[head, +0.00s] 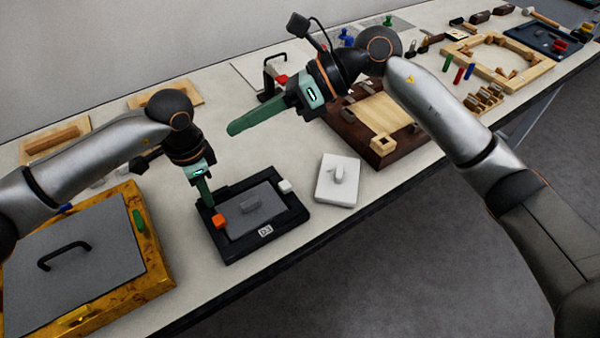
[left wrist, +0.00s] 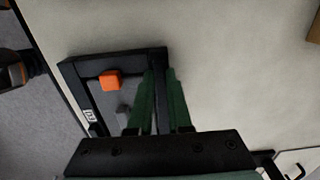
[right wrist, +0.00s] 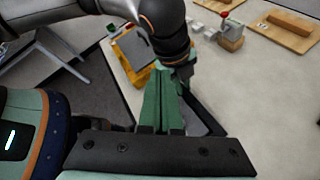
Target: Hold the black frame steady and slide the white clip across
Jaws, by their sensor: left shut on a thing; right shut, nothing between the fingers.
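The black frame (head: 264,248) lies flat on the table around a grey panel (head: 255,208) with a small grey block on it. The white clip (head: 285,186) sits on the frame's right side. An orange clip (head: 218,221) sits on its left side and also shows in the left wrist view (left wrist: 111,80). My left gripper (head: 207,203) is shut on the frame's back left edge, its fingers on either side of the rim (left wrist: 158,62). My right gripper (head: 234,129) is shut and empty, in the air behind and above the frame. The white clip is hidden in both wrist views.
A white block (head: 326,192) lies right of the frame. A gold-edged box (head: 155,262) with a grey lid stands left. A dark wooden tray (head: 392,152) stands at the back right. The table's front edge is close to the frame.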

